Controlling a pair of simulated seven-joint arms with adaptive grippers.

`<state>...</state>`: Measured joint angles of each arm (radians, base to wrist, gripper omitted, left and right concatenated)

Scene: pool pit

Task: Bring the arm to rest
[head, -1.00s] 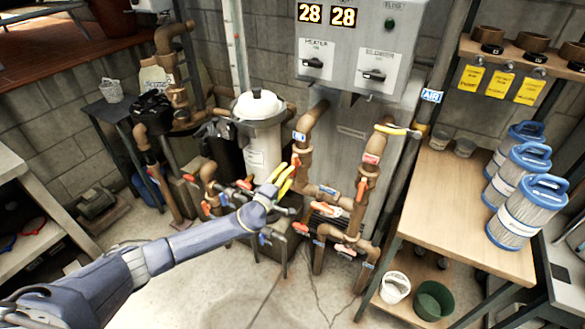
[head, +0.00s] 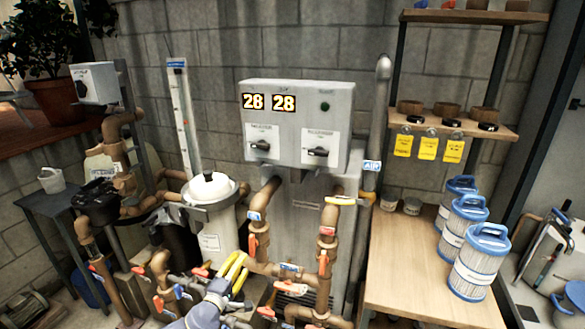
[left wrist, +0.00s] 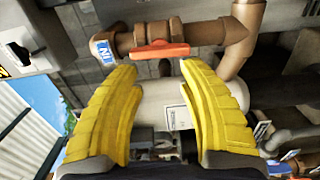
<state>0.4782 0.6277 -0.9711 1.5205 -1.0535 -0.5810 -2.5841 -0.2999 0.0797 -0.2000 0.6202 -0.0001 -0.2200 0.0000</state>
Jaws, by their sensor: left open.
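My left gripper (head: 236,274) is in the lower middle of the head view, in front of the pipes and the white filter housing (head: 212,222). Its yellow fingers also show in the left wrist view (left wrist: 160,108), spread apart with nothing between them. Beyond the fingers in that view is a brown pipe (left wrist: 195,38) with an orange valve handle (left wrist: 160,50) and a blue label. I cannot tell whether any finger touches the pipework. Most of my left arm is below the frame. My right gripper is not in view.
A grey control box (head: 298,125) showing 28 28 hangs on the block wall. Brown pipes with several orange valve handles (head: 252,247) crowd the area around the gripper. At right, a wooden bench (head: 405,270) holds several blue-capped filter cartridges (head: 478,266). A potted plant stands at upper left.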

